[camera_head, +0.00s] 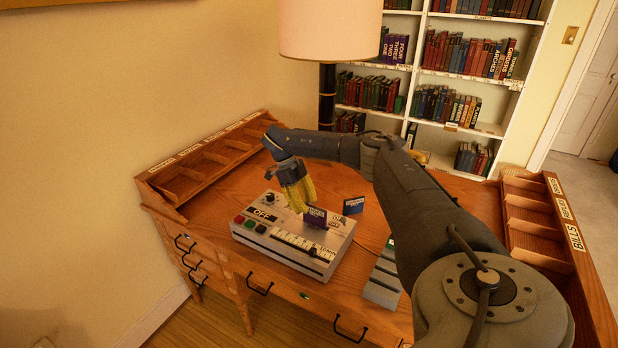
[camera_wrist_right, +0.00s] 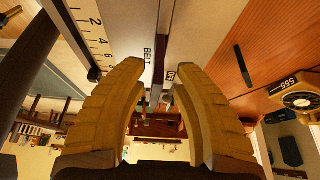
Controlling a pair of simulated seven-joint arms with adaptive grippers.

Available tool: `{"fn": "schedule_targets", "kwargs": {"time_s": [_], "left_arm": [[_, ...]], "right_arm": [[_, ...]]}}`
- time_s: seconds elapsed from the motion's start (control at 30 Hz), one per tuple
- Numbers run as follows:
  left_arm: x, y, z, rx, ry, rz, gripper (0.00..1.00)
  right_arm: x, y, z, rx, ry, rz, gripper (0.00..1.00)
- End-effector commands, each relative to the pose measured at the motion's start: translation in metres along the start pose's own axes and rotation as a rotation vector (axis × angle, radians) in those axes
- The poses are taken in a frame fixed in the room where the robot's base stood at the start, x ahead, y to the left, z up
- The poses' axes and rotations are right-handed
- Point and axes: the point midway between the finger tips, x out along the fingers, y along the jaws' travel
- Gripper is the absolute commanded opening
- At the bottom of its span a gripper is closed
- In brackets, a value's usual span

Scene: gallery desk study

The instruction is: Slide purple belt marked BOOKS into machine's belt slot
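The purple belt (camera_head: 315,217) with pale lettering stands upright at the top of the grey machine (camera_head: 262,238), by its back edge. It also shows edge-on as a thin dark purple strip (camera_wrist_right: 156,92) in the right wrist view, beside the word BELT on the machine's pale face (camera_wrist_right: 128,40). My right gripper (camera_head: 306,208) is just above and beside the belt, pointing down. In the wrist view its yellow fingers (camera_wrist_right: 159,92) are apart on either side of the strip, with gaps showing. How deep the belt sits in the slot is hidden. My left gripper is out of view.
A blue card (camera_head: 353,205) stands behind the machine. A grey-green stepped unit (camera_head: 382,283) is right of it, partly behind my right arm. Wooden racks (camera_head: 210,160) line the desk's left side, another (camera_head: 545,225) its right. A lamp (camera_head: 330,28) stands at the back.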

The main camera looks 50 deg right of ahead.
Motion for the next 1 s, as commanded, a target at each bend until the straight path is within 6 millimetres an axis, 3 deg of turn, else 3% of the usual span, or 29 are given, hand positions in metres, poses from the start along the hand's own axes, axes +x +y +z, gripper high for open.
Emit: {"fn": "schedule_targets", "kwargs": {"time_s": [0.3, 0.57, 0.6, 1.0], "left_arm": [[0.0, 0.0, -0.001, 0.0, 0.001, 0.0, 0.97], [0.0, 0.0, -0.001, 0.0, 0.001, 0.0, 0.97], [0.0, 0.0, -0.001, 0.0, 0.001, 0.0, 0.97], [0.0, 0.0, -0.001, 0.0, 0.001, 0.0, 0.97]], "right_arm": [[-0.048, 0.0, 0.0, 0.002, -0.002, -0.002, 0.29], [-0.069, 0.0, 0.0, 0.001, 0.0, 0.0, 0.29], [-0.071, 0.0, 0.0, 0.001, 0.0, 0.0, 0.38], [-0.075, 0.0, 0.0, 0.0, 0.0, 0.0, 0.85]]}}
